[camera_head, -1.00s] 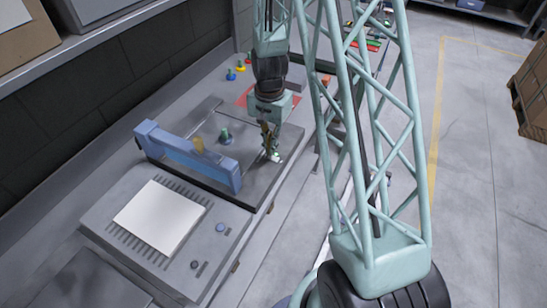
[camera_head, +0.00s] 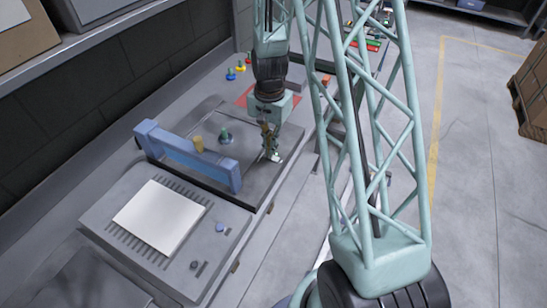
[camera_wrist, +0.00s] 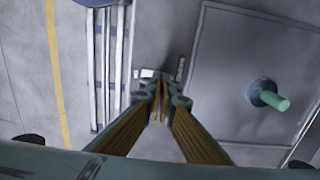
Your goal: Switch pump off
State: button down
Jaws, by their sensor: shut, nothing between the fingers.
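My gripper (camera_head: 270,154) is shut and points down at the front right edge of a grey panel (camera_head: 265,178). It also shows in the wrist view (camera_wrist: 161,88), its fingertips together and empty. A small white piece (camera_head: 277,157) sits right beside the fingertips at that edge; it shows in the wrist view (camera_wrist: 147,73) just past the tips, and may be the pump switch. I cannot tell whether the tips touch it or which position it is in. A green knob (camera_head: 225,136) stands on the panel and shows in the wrist view (camera_wrist: 272,98).
A white plate (camera_head: 160,217) lies on the nearer unit. Several coloured knobs (camera_head: 240,66) stand at the back. Open floor (camera_head: 470,200) lies to the right.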

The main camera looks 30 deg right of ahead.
jog(key=shift+f+b, duration=0.65)
jog(key=shift+f, duration=0.25)
dwell(1.1)
jog(key=shift+r, duration=0.1)
jog(key=shift+r+p, duration=1.65)
jog(key=shift+r, duration=1.75)
